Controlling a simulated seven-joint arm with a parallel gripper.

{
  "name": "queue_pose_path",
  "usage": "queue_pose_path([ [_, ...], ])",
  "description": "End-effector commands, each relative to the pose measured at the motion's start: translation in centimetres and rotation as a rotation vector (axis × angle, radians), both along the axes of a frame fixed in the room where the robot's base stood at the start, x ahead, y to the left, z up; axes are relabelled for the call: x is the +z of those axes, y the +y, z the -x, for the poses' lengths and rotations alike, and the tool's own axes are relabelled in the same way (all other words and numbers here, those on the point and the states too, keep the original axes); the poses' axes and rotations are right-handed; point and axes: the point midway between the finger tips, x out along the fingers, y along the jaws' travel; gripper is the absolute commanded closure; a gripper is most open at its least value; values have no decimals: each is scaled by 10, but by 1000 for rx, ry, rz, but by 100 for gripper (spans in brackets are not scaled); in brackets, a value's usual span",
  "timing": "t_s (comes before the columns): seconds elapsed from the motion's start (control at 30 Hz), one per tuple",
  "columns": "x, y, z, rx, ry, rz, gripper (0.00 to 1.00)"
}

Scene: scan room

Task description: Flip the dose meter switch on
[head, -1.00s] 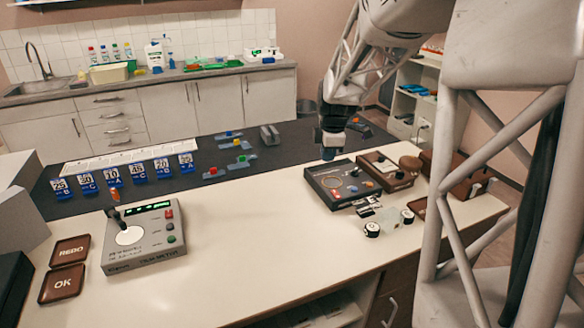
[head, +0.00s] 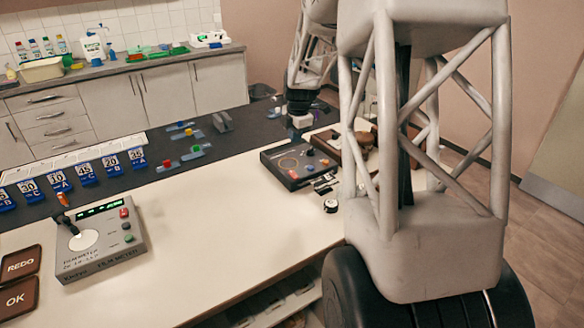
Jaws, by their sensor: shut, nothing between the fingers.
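A grey meter box (head: 100,250) stands on the pale counter at the left. It has a lever with an orange tip, a white disc, a lit green display, and a red and a green button. A dark panel box (head: 291,168) with a round dial and coloured knobs stands further right. My gripper (head: 302,121) is shut and empty, pointing down beyond the dark box, apart from the grey box. Its fingertips are small and unclear.
A brown box (head: 329,142) is partly hidden behind my arm. Blue number stands (head: 86,173) line the dark mat. The counter between the grey and dark boxes is clear.

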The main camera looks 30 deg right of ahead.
Motion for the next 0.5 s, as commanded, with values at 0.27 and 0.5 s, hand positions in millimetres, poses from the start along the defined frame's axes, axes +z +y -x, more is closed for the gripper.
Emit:
queue_pose_path([
  [0.27,-6,0,-1,-1,1,0,100],
  [0.5,-28,0,-4,-1,1,-1,100],
])
